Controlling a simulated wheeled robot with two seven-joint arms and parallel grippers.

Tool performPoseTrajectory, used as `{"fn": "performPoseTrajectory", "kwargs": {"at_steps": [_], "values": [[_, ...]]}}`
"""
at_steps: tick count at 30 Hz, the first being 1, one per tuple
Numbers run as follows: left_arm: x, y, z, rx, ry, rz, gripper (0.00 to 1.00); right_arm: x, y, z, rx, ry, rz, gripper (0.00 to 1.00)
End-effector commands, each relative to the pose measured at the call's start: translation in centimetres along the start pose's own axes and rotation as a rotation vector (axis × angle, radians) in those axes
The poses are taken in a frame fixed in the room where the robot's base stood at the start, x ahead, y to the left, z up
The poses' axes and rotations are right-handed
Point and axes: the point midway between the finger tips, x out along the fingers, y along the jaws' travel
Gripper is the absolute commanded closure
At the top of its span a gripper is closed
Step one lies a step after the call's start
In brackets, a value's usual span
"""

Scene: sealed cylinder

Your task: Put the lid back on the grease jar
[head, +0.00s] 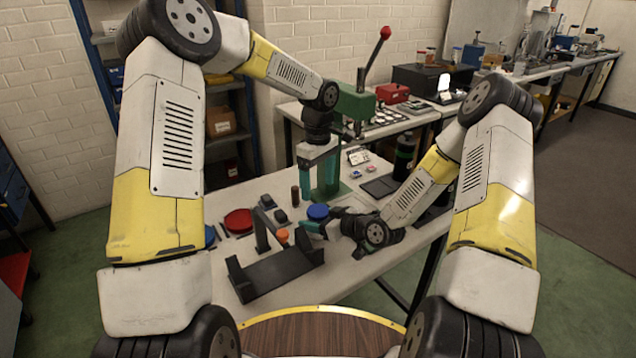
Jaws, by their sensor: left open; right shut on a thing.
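A round blue-topped thing (318,211) sits at the fingertips of my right gripper (322,222), low over the middle of the table. The gripper is shut on it and reaches in from the right. I cannot tell whether this is the jar or only its lid. My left gripper (318,184) is open and points down, above and behind the blue-topped thing. Nothing shows between its teal fingers. A flat red disc (238,221) lies on the left of the table. A small brown cylinder (295,194) stands behind, near the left gripper.
A black fixture (276,274) stands at the table's front, with a small orange-topped thing (283,236) beside its upright. Small dark blocks (267,201) lie behind it. A green press (354,104) with a red-knobbed lever stands at the back. Bare table (350,275) shows at front right.

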Motion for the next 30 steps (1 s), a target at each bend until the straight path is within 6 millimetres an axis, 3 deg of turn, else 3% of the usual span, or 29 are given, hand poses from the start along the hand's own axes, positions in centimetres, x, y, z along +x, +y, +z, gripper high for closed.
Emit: {"fn": "performPoseTrajectory", "kwargs": {"at_steps": [5, 16, 30], "values": [[-0.6, 0.0, 0.0, -0.104, -0.001, 0.0, 0.21, 0.0, 0.0, 0.0, 0.0, 0.001, 0.001, 1.0], [-0.2, 0.0, 0.0, -0.107, -0.001, -0.001, 0.21, 0.0, 0.0, 0.0, 0.0, 0.001, 0.0, 1.0], [6.2, 0.0, 0.0, -0.106, -0.002, -0.002, 0.21, 0.0, 0.0, 0.0, 0.0, 0.001, 0.0, 1.0]]}}
